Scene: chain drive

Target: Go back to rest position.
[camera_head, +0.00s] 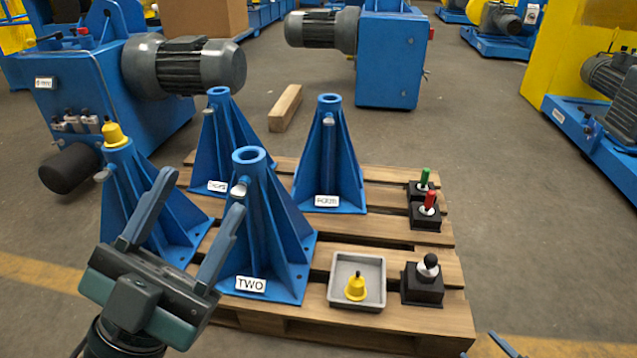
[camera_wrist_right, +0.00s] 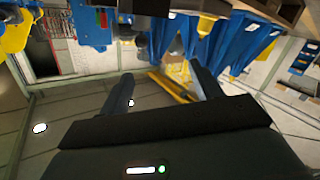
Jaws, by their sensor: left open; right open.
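My left gripper (camera_head: 200,192) is open and empty, in front of the leftmost blue stand (camera_head: 150,205) and the stand labelled TWO (camera_head: 265,235). It hides part of both stands. The leftmost stand has a yellow cap (camera_head: 115,134) on top. Two more blue stands, one at the back left (camera_head: 222,130) and one at the back right (camera_head: 328,150), have open tops. My right gripper (camera_wrist_right: 161,72) is open and empty in the right wrist view. In the head view only its tips (camera_head: 490,346) show at the bottom right edge.
A wooden beam (camera_head: 286,107) lies behind.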

